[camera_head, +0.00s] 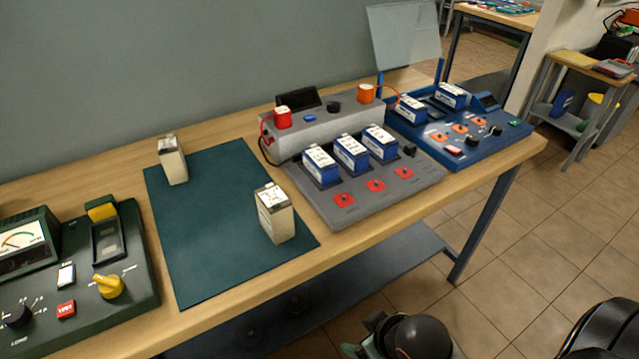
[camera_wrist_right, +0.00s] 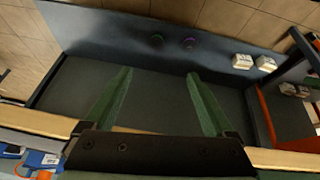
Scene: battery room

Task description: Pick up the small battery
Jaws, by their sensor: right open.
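Two cream batteries stand upright on the dark green mat (camera_head: 205,245) in the head view. One battery (camera_head: 172,160) is at the back left of the mat and looks slimmer; the other battery (camera_head: 275,212) is near the mat's right edge and looks larger, partly through being closer. My right gripper (camera_head: 376,322) is low at the bottom of the head view, in front of the bench and apart from both batteries. In the right wrist view its green fingers (camera_wrist_right: 159,73) are spread with nothing between them. My left gripper is not in view.
A green tester (camera_head: 110,287) with a yellow knob stands left of the mat. A grey charger (camera_head: 380,198) with several blue batteries and a blue charger (camera_head: 470,150) stand to the right. The right wrist view shows a grey lower shelf (camera_wrist_right: 230,42) with two white blocks.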

